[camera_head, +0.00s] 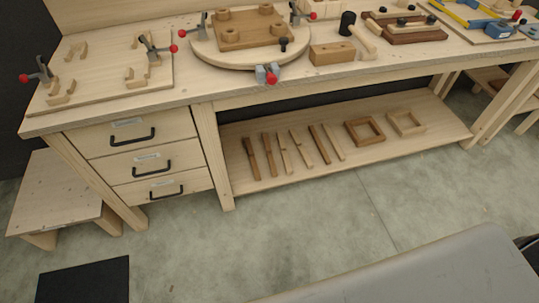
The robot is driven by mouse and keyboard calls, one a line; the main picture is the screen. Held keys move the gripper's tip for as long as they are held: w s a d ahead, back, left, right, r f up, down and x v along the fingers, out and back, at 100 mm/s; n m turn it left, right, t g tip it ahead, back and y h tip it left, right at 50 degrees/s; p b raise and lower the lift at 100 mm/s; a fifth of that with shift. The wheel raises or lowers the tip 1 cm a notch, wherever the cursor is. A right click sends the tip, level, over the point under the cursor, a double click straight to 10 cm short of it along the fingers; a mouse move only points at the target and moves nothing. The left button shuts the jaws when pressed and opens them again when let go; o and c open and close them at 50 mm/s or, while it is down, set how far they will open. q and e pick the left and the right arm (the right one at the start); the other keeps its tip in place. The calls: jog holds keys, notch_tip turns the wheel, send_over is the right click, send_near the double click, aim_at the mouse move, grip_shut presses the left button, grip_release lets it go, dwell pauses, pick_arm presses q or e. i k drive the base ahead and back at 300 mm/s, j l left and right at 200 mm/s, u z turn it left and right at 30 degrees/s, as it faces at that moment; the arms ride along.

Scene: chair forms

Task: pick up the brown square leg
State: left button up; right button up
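Several slim wooden legs lie side by side on the lower shelf (400,149) of the workbench. Two darker brown legs (251,158) (269,155) are at the left end of the row. Another brown leg (319,144) lies further right, between paler legs (300,149) (334,141). The legs are too small to tell surely which brown one is square in section. Neither of my grippers is in view.
A brown square frame (365,131) and a paler frame (405,123) lie right of the legs. The benchtop (195,88) overhangs the shelf. A drawer unit (148,160) stands at its left. A low stool (60,195) is further left. Bare floor (300,225) lies in front.

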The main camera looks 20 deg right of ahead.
aim_at(265, 139)
jog(key=i+l+u, duration=0.1)
jog(key=u, duration=0.3)
jog(key=l+u, duration=0.55)
jog(key=u, duration=0.2)
jog(key=i, duration=0.05)
